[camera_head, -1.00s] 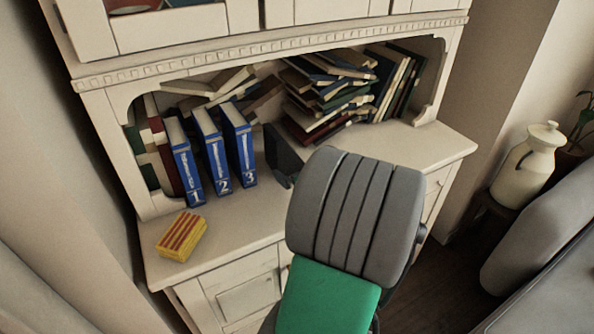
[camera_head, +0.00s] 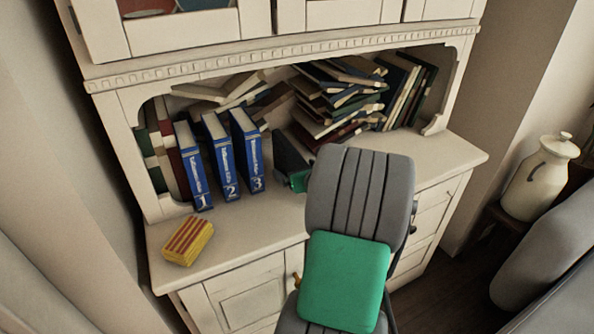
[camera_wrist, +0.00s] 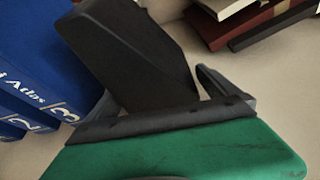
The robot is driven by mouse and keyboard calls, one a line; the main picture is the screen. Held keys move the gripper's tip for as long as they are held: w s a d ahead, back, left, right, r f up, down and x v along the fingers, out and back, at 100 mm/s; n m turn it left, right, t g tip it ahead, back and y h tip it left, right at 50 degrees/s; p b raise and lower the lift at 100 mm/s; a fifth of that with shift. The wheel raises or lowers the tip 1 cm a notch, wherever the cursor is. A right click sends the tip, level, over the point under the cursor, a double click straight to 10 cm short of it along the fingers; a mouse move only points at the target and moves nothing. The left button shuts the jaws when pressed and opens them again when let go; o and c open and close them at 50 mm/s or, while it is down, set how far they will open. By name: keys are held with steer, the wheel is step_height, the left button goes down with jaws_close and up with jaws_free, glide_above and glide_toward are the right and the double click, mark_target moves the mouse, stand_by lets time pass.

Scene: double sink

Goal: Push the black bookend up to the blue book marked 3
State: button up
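The black bookend (camera_head: 287,153) stands upright on the cabinet counter, just right of the blue book marked 3 (camera_head: 247,150), with a narrow gap between them. In the wrist view the bookend (camera_wrist: 135,50) fills the upper middle, and the blue book marked 3 (camera_wrist: 50,60) is at the left. My gripper (camera_head: 293,179) is low at the bookend's near right side, mostly hidden behind my arm in the head view. In the wrist view its dark fingers (camera_wrist: 155,83) look spread apart, with the bookend in front of them. Contact is hard to tell.
Blue books marked 1 (camera_head: 192,168) and 2 (camera_head: 219,157) stand left of book 3. A yellow-and-red striped block (camera_head: 187,241) lies at the counter's front left. A leaning pile of books (camera_head: 335,100) is behind and right of the bookend. The counter's right part is clear.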

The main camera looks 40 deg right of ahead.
mark_target(286, 157)
steer(key=c, duration=1.9)
steer(key=shift+w+a+r+p, duration=0.1)
steer(key=shift+w+a+p, duration=0.1)
steer(key=shift+a+p, duration=0.4)
steer(key=shift+w+a+f+p, duration=0.1)
steer(key=shift+w+a+p, duration=0.15)
steer(key=shift+a, duration=0.7)
steer(key=shift+w+a+r+p, duration=0.1)
steer(key=shift+w+a+p, duration=0.1)
steer(key=shift+a+p, duration=0.4)
steer(key=shift+w+a, duration=0.2)
steer(key=shift+a, duration=0.55)
steer(key=o, duration=2)
steer(key=shift+s, duration=0.15)
steer(key=p+v, duration=0.1)
steer(key=v, duration=0.6)
steer(key=shift+s, duration=0.2)
steer(key=shift+a, duration=0.1)
